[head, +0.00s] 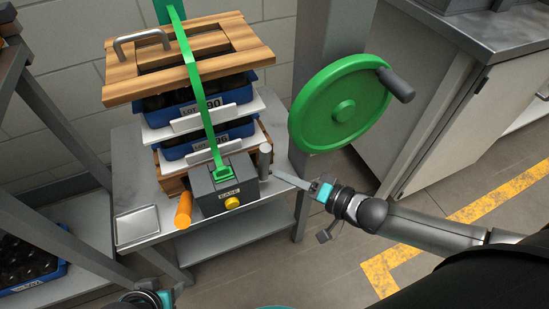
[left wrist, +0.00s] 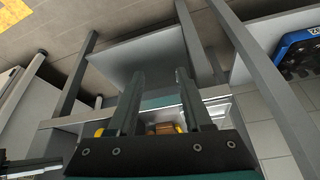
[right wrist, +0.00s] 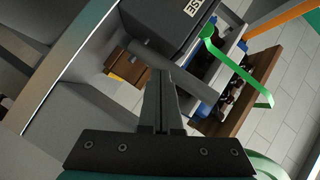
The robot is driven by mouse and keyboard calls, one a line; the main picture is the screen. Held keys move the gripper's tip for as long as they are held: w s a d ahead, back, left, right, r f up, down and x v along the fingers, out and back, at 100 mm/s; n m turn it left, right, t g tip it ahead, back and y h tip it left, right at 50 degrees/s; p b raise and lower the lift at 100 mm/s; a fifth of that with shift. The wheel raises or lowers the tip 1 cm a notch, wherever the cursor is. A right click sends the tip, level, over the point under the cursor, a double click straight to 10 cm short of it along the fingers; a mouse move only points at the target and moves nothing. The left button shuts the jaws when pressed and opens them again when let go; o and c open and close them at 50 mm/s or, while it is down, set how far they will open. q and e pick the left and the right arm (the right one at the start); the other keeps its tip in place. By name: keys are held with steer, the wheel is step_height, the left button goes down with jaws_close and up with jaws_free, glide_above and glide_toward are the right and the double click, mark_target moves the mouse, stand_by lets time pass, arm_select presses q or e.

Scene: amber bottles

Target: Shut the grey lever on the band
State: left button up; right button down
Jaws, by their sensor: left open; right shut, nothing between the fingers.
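The grey lever (head: 265,160) stands upright at the right side of the dark grey tensioner box (head: 222,190), where the green band (head: 203,100) ends. My right gripper (head: 277,175) is shut and empty, its tips close to the lever's lower right. In the right wrist view a grey bar, apparently the lever (right wrist: 172,72), crosses just beyond the shut fingertips (right wrist: 161,72); I cannot tell whether they touch. The box (right wrist: 160,18) shows above it. My left gripper (left wrist: 156,78) is open and empty; only its wrist shows at the head view's bottom edge.
An orange handle (head: 183,210) and yellow knob (head: 231,203) are at the box's front. The band crosses a wooden lid (head: 130,82) over blue bottle crates (head: 176,149). A green handwheel (head: 335,105) stands to the right. A small metal tray (head: 137,226) lies at the table's left.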

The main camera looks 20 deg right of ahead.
mark_target(264, 162)
arm_select(q)
steer(key=r+b, duration=0.1)
steer(key=b, duration=0.1)
steer(key=t+b, duration=0.1)
steer(key=b, duration=0.2)
steer(key=shift+w+d+r, duration=0.1)
steer(key=shift+d+r, duration=0.2)
steer(key=shift+r, duration=0.05)
arm_select(e)
steer(key=s+d+r+m+t+y, duration=0.1)
steer(key=s+d+r+m+y, duration=0.1)
steer(key=d+y, duration=0.2)
steer(key=shift+s+d+r+m+y, duration=0.15)
steer(key=shift+d+r+m+y, duration=0.2)
steer(key=shift+d, duration=0.5)
arm_select(q)
steer(key=shift+w, duration=0.1)
arm_select(e)
steer(key=shift+a+r, duration=0.1)
arm_select(q)
steer(key=w+d+t+h+b, duration=0.3)
steer(key=w+d+t, duration=0.1)
steer(key=d, duration=0.3)
steer(key=shift+w+t+b, duration=0.25)
steer(key=shift+t+b, duration=0.15)
steer(key=shift+t, duration=0.5)
arm_select(e)
steer(key=x, duration=1)
